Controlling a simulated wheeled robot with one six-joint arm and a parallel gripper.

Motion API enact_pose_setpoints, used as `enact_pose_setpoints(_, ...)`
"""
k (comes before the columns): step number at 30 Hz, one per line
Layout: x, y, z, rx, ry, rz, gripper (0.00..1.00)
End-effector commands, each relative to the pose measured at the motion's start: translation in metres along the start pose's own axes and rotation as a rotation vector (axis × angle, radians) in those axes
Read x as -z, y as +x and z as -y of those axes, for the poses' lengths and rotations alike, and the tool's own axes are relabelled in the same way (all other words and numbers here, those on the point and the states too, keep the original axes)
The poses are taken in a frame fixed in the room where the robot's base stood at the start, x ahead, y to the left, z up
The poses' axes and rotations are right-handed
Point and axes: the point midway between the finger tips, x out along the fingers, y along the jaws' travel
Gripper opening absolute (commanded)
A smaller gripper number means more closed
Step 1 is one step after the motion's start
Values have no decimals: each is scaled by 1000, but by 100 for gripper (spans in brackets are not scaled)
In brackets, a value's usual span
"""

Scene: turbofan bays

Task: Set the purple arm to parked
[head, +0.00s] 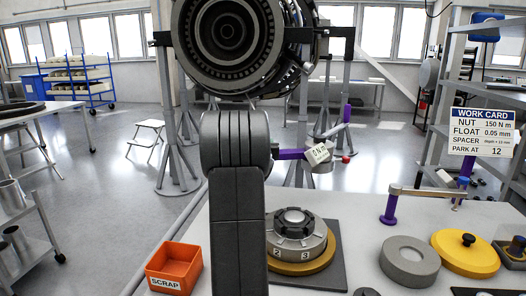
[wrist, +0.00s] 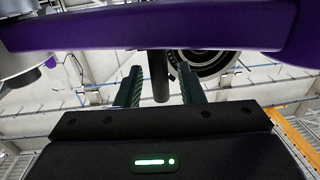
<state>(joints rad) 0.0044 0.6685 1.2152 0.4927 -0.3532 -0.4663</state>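A purple arm (head: 292,154) shows in the head view just right of my dark grey arm, which hides its left end. A white block (head: 318,154) with dark lettering, too small to read surely, sits at its right end. A purple upright piece (head: 346,113) stands just above and right of it. In the wrist view a purple bar (wrist: 150,30) crosses the top, close to the camera. The head view does not show my gripper.
A work card (head: 482,130) reads PARK AT 12. A purple-ended grey bar (head: 425,191) spans the bench's right side. A numbered round fixture (head: 297,237), grey ring (head: 409,261), yellow disc (head: 465,253) and orange SCRAP bin (head: 173,267) are nearby. An engine (head: 228,35) hangs above.

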Motion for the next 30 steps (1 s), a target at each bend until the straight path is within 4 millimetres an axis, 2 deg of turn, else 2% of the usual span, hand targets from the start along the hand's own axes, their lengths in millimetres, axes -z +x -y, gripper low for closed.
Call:
enact_pose_setpoints(12, -2, -80, 0, 1, -1, 0, 35)
enact_pose_setpoints(18, -1, -112, 0, 1, 0, -1, 35)
enact_pose_setpoints(24, 0, -127, 0, 1, 0, -1, 35)
enact_pose_setpoints(30, -1, -129, 0, 1, 0, 0, 35)
